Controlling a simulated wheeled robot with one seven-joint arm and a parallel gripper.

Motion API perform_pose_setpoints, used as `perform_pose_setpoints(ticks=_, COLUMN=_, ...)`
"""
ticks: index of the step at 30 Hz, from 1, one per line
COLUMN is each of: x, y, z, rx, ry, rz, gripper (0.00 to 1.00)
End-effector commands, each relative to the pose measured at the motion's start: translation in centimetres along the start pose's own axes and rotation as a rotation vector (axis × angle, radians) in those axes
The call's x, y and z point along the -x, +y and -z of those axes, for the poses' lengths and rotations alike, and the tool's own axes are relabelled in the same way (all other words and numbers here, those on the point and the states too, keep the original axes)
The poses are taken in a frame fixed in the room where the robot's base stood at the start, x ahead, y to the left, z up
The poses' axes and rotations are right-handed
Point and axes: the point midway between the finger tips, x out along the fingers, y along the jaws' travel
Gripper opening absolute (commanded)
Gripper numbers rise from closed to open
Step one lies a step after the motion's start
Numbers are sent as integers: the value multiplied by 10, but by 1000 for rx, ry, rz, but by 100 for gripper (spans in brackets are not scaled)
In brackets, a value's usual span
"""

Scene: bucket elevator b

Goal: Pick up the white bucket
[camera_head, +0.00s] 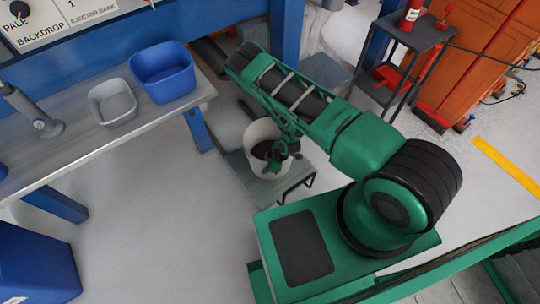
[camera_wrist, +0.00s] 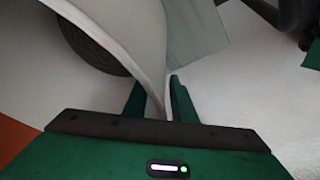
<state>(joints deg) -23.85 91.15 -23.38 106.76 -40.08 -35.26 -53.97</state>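The white bucket (camera_head: 257,132) stands upright on a low grey-green step in the head view, beyond my base. My gripper (camera_head: 277,158) reaches down at the bucket's near rim and hides part of its mouth. In the wrist view the bucket's pale wall (camera_wrist: 140,42) fills the upper middle and its edge runs down between the two green fingers of my gripper (camera_wrist: 158,92). The fingers stand apart with the wall between them, and a gap shows, so they look open. The lower fingers are partly hidden by the wall.
The step (camera_head: 285,186) has a bare near edge. A workbench (camera_head: 70,148) at left carries a grey bin (camera_head: 112,103) and a blue bin (camera_head: 163,72). A dark stand (camera_head: 412,38) with a red extinguisher is at upper right. Open floor lies left of the step.

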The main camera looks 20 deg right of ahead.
Motion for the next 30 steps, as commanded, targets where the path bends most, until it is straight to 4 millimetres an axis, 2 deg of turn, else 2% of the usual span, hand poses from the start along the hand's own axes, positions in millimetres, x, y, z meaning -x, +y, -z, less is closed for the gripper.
perform_pose_setpoints(ticks=8, x=-4, y=0, z=0, rx=-1, ry=0, rz=0, gripper=24)
perform_pose_setpoints(ticks=12, x=-4, y=0, z=0, rx=-1, ry=0, rz=0, gripper=0)
perform_pose_setpoints(ticks=30, x=-4, y=-1, z=0, rx=-1, ry=0, rz=1, gripper=0)
